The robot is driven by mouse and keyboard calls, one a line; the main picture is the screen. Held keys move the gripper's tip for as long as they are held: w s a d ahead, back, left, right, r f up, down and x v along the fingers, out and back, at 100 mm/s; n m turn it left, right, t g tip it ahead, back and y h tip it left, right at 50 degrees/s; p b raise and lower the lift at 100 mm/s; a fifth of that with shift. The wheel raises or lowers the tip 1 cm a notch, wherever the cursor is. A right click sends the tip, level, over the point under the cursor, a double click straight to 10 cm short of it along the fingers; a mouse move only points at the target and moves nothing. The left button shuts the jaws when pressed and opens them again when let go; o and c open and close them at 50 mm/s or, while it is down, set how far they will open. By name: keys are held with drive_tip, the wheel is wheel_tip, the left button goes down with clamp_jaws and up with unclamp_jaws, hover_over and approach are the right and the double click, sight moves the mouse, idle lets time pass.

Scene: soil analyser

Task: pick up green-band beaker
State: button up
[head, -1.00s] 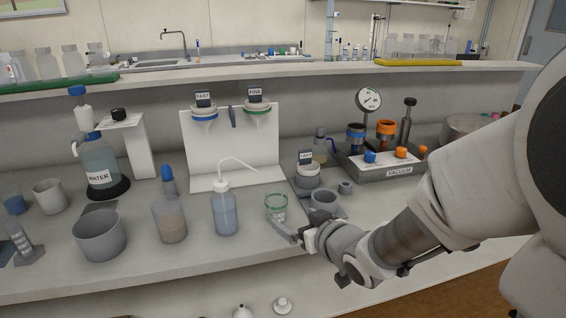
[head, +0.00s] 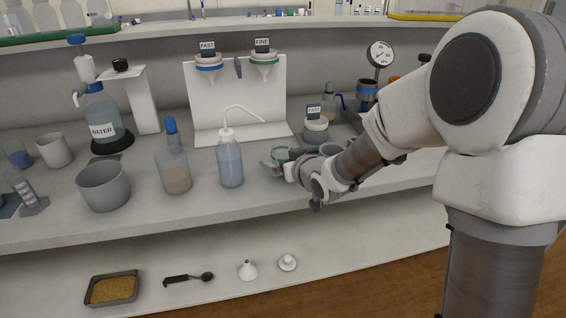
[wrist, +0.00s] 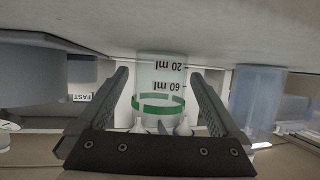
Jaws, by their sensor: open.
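The green-band beaker (head: 281,152) stands on the bench just right of the wash bottle, partly hidden by my gripper in the head view. In the wrist view, which is upside down, the clear beaker (wrist: 161,78) shows its green band and volume marks. My gripper (wrist: 160,73) is open, with one finger on each side of the beaker. Small gaps show between fingers and glass. My gripper (head: 277,167) reaches in low from the right in the head view.
The wash bottle (head: 230,163) stands close left of the beaker and also shows in the wrist view (wrist: 255,103). A FAST-labelled holder (head: 316,130) is behind right. A soil beaker (head: 174,174) and grey pot (head: 103,186) stand further left. The bench's front edge is near.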

drive_tip(key=shift+w, duration=0.1)
drive_tip(key=shift+c, duration=0.3)
drive_tip(key=c, duration=1.3)
drive_tip(key=shift+c, duration=0.2)
drive_tip(key=shift+r, duration=0.15)
